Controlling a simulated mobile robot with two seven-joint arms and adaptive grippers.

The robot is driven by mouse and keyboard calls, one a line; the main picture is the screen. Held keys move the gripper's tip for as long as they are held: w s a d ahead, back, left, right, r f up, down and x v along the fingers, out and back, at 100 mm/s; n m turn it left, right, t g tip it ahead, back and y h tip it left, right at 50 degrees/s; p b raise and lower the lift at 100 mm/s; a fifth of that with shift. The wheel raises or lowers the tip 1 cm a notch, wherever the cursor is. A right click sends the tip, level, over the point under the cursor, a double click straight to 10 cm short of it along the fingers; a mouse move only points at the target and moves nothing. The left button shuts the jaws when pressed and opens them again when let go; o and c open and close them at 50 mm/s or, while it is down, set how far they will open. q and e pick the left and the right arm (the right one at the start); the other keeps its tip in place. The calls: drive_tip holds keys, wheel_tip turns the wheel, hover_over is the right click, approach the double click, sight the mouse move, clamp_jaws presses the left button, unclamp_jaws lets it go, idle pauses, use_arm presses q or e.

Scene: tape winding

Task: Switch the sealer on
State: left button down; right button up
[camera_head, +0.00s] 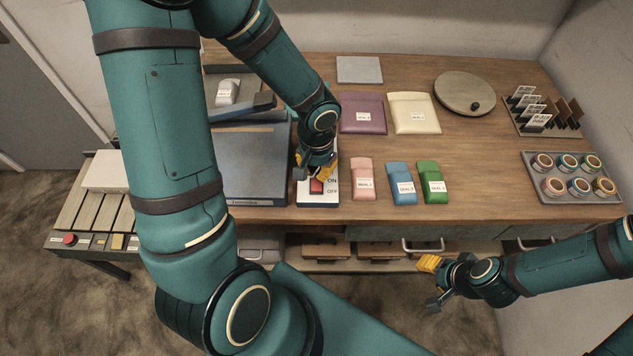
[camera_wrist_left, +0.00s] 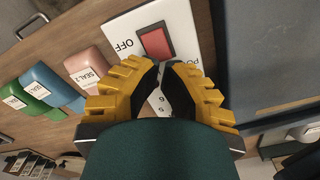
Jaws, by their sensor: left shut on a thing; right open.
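The panel is beside a large grey-blue box (camera_head: 252,178), which looks like the sealer. In the left wrist view the rocker (camera_wrist_left: 157,41) is just beyond the fingertips, next to OFF. Which side of the rocker is pressed cannot be told. My left gripper (camera_head: 307,172) is low over the panel. In the wrist view its yellow fingers (camera_wrist_left: 157,72) close together over the panel; what they grip is hidden. My right gripper (camera_head: 431,284) is open and empty before the table.
Pink (camera_head: 362,179), blue (camera_head: 401,183) and green (camera_head: 431,183) pouches lie right of the panel. Purple (camera_head: 363,113) and cream (camera_head: 412,113) pouches lie behind. A tray of tins (camera_head: 572,198), a card rack (camera_head: 536,127) and a round board (camera_head: 465,88) stand farther right.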

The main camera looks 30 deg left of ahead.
sight(316, 180)
use_arm(q)
drive_tip(key=shift+f+b, duration=1.8)
drive_tip(key=shift+b, duration=0.05)
idle(1.4)
drive_tip(key=shift+r, duration=0.1)
drive_tip(key=shift+r+p, duration=2.6)
drive_tip(key=shift+r, duration=0.9)
